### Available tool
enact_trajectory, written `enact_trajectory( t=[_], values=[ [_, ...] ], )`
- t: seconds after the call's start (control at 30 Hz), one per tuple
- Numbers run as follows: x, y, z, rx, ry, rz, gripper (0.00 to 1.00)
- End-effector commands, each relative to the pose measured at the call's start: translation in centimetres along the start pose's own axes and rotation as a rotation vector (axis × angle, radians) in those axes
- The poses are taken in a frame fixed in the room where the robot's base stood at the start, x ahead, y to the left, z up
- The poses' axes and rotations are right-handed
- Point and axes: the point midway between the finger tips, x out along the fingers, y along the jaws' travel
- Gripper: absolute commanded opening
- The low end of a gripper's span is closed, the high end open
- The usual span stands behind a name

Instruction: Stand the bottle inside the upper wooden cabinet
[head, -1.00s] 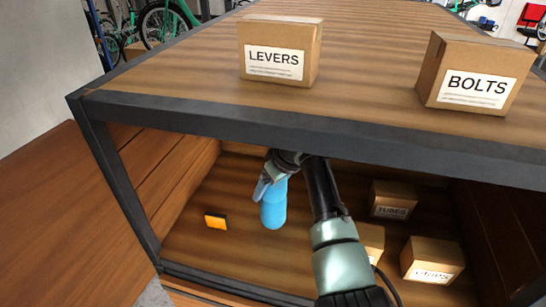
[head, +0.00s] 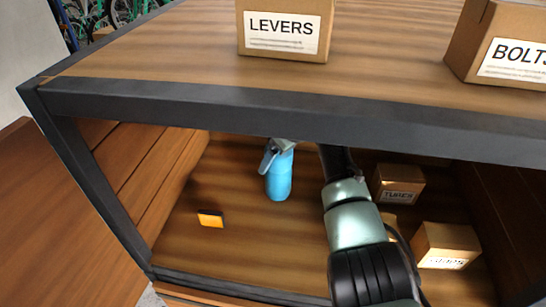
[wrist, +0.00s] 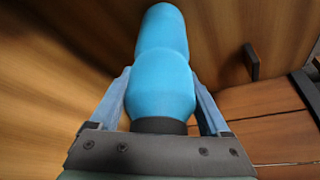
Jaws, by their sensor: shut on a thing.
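The blue bottle (head: 279,178) is inside the wooden cabinet (head: 190,250), upright or nearly so, near the middle of its opening in the head view. In the wrist view the bottle (wrist: 165,75) lies between both fingers. My gripper (wrist: 163,100) is shut on it near its dark neck; in the head view my gripper (head: 272,158) is at the bottle's top, partly hidden by the cabinet's front edge. I cannot tell whether the bottle's base touches the cabinet floor.
A small orange and black object (head: 211,219) lies left of the bottle. Cardboard boxes, TUBES (head: 399,184) and another (head: 445,246), stand to the right. A dark frame bar (head: 280,112) crosses above my arm. The LEVERS box (head: 284,32) and BOLTS box (head: 505,45) stand on top.

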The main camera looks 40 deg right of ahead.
Motion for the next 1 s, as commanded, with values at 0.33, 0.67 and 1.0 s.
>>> enact_trajectory(
  t=[0.33, 0.67, 1.0],
  values=[
    [0.3, 0.1, 0.1, 0.000, 0.002, 0.002, 1.00],
    [-0.6, 0.1, -0.1, 0.001, 0.004, 0.003, 1.00],
    [-3.9, 0.2, 2.3, 0.002, 0.004, 0.004, 1.00]
  ],
)
